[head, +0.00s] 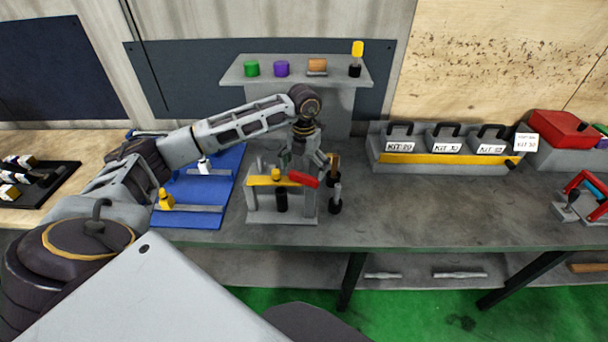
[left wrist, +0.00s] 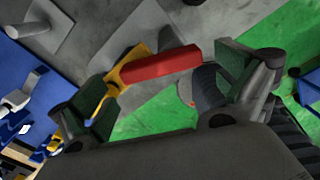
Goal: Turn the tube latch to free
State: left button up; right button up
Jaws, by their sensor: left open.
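The tube latch is a red bar (head: 303,179) at the right end of the yellow top of a small grey stand (head: 256,208). My left gripper (head: 307,160) points down just above and behind it, with its fingers partly hidden in the head view. In the left wrist view, the red bar (left wrist: 160,65) lies across the gap between my open left fingers (left wrist: 162,72), joined to a yellow plate (left wrist: 128,67). The fingers look apart from the bar; exact contact is hard to tell. My right gripper is not in view.
A black-based tool with a wooden handle (head: 334,168) stands just right of the stand. A blue tray (head: 226,172) lies to the left. A raised shelf (head: 236,77) stands behind with small parts. Kit boxes (head: 443,146) stand at right, with bare bench (head: 410,205) before them.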

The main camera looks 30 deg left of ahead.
aim_at(304, 175)
pick_arm(q)
notch_tip(304, 175, down, 3)
jog(key=shift+f, duration=0.35)
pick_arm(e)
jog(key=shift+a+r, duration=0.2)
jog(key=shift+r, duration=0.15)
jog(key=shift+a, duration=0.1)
pick_arm(q)
jog(key=shift+c, duration=0.3)
jog(key=c, duration=1)
jog(key=shift+c, duration=0.2)
